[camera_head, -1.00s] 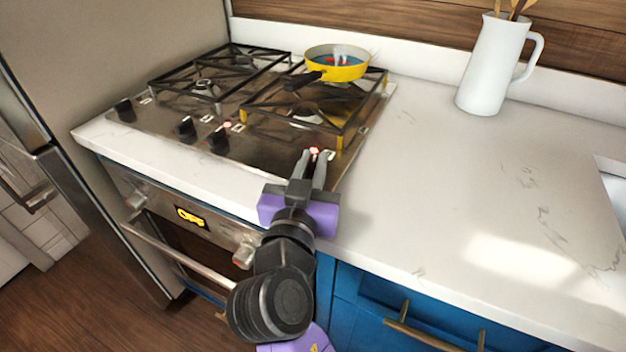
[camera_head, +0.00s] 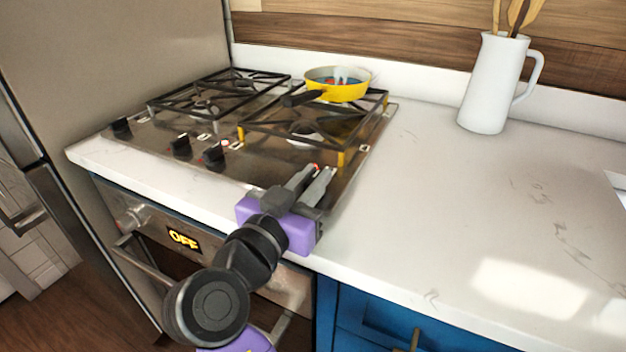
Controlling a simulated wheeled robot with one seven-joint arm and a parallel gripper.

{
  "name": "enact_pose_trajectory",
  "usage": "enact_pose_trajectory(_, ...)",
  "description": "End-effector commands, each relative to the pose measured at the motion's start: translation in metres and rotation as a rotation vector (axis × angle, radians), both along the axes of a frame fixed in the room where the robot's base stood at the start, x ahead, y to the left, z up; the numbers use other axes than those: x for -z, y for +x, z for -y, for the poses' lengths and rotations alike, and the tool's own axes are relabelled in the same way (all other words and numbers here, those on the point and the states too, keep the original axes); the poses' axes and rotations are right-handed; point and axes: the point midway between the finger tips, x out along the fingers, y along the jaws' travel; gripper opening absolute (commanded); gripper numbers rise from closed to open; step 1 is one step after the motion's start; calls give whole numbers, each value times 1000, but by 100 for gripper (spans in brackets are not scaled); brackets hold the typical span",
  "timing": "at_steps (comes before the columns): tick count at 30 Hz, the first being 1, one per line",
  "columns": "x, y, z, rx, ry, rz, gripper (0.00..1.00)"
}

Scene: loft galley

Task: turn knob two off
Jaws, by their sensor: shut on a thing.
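The cooktop (camera_head: 262,162) has a row of black knobs along its front: a left knob (camera_head: 121,127), a middle knob (camera_head: 181,146) and another knob (camera_head: 215,156) beside it. No readable numbers show on them. My gripper (camera_head: 318,174) is at the right end of this row, low over the cooktop's front right corner. Its jaws are shut on a knob there, which the fingers almost wholly hide. A small red mark shows by the fingertips. The gripper is tilted, with its fingers pointing up and right.
A yellow pan (camera_head: 345,90) sits on the back right grate, its dark handle pointing left. A white pitcher (camera_head: 486,95) with wooden utensils stands on the right counter. The counter (camera_head: 425,200) between is clear. The oven display (camera_head: 184,239) below reads OFF.

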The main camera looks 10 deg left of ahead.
Motion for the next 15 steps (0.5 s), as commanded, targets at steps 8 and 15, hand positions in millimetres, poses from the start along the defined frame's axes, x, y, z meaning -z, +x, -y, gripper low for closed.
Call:
enact_pose_trajectory(8,0,0,0,0,-1,-1,36)
enact_pose_trajectory(15,0,0,0,0,-1,0,36)
